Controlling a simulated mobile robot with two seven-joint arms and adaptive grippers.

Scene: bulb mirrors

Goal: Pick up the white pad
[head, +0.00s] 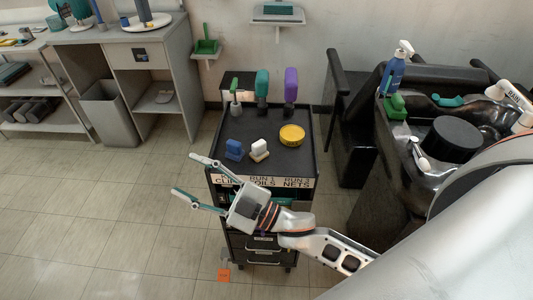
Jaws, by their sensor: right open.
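The white pad (259,148) is a small upright white block with a tan bottom edge. It stands on the black top of the cart (265,166), near its front edge. A similar blue pad (234,150) stands just left of it, and a round yellow tin (292,135) is to its right. My right gripper (184,173) is open and empty, its fingers spread and pointing left. It hangs in front and left of the cart, apart from the white pad. My left gripper is not in view.
Teal (262,83) and purple (290,85) upright tools and a green-handled brush stand at the cart's back. A black wash basin unit (372,185) is on the right. A grey bin (110,112) and desk are on the left. The tiled floor at lower left is clear.

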